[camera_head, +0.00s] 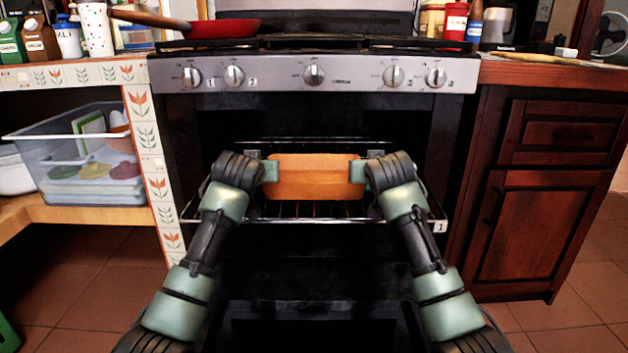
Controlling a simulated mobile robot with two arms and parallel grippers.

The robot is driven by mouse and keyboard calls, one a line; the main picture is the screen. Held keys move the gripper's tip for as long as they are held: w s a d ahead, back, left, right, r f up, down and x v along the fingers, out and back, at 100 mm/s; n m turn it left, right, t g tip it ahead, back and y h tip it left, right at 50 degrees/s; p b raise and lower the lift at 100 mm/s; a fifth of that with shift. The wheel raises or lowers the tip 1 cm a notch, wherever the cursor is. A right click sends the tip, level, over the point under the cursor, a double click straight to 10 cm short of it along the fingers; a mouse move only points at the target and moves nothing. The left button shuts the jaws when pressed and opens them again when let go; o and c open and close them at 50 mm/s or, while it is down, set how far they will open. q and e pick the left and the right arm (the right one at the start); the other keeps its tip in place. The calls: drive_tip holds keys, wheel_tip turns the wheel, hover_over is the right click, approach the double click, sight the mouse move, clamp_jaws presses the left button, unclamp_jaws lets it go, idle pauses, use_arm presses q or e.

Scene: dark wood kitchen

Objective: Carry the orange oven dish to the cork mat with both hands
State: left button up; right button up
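The orange oven dish (315,184) sits level at the oven rack, inside the open oven. My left gripper (271,171) is at the dish's left end and my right gripper (357,171) is at its right end. Both appear to touch or nearly touch the dish. The fingertips and any handles are hidden by the gripper bodies, so I cannot see whether the fingers are closed. A thin tan flat thing (535,58) lies on the right counter; it may be the cork mat, seen almost edge-on.
The wire oven rack (312,210) is pulled partly out under the dish. The stove front with knobs (314,75) is just above. A red pan (222,29) is on the stovetop. Jars and small items stand at the back right. A clear plastic bin (85,160) is on the left shelf.

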use_arm(q)
clamp_jaws()
use_arm(e)
clamp_jaws()
idle(0.9)
